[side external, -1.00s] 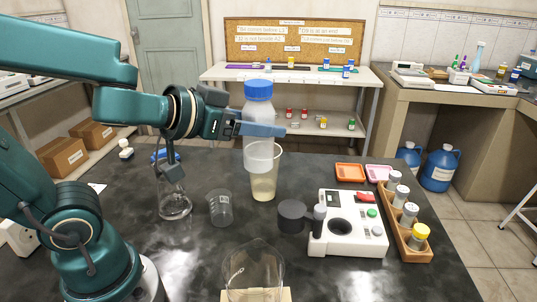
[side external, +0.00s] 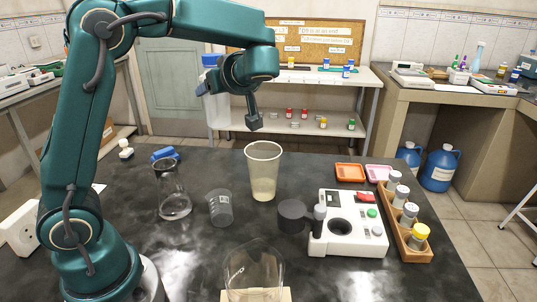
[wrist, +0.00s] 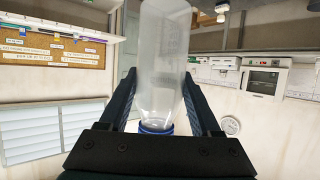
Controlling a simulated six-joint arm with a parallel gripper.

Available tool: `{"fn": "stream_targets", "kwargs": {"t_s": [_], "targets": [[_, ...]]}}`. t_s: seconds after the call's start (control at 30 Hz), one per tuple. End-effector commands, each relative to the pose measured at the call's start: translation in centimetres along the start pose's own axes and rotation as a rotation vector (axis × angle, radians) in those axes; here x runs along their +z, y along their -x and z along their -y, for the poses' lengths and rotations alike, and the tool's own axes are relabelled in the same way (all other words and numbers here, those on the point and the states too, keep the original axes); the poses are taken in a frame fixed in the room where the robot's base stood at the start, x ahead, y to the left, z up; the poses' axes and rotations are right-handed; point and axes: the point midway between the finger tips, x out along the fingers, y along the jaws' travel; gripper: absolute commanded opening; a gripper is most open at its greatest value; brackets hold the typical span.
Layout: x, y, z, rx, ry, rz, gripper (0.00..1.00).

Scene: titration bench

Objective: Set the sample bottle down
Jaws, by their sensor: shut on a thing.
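The sample bottle is translucent with a blue cap. In the wrist view the bottle (wrist: 160,60) stands between my gripper's (wrist: 159,80) two fingers, which are shut on it, with the cap at the near end. In the side view the bottle (side external: 218,112) is upright at the left, cap up, partly hidden behind my wrist. Its lower end shows near the bench's far edge; I cannot tell its exact height above the bench. My gripper's fingers are mostly hidden in the side view. The dark bench top (side external: 300,165) is below.
A tall clear cup (side external: 262,165) with pale liquid, a small beaker (side external: 220,208), a flask (side external: 172,195) and a clear vessel (side external: 253,270) stand on the bench. A white device (side external: 347,238) and a vial rack (side external: 405,235) are at right. The back middle is fairly clear.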

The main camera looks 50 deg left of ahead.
Motion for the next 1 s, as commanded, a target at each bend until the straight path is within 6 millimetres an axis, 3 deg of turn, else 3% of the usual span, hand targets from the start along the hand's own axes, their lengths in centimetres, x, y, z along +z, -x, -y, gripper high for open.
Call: {"fn": "stream_targets", "kwargs": {"t_s": [0.2, 0.4, 0.63, 1.0], "targets": [[1.8, -6.3, 2.6, -0.308, 0.125, -0.011, 0.1], [4.0, -11.0, 5.7, -0.513, 0.212, -0.022, 0.1], [5.4, -13.2, 7.5, -0.599, 0.253, -0.024, 0.1], [8.1, -14.5, 7.6, -0.604, 0.251, -0.024, 0.1]]}}
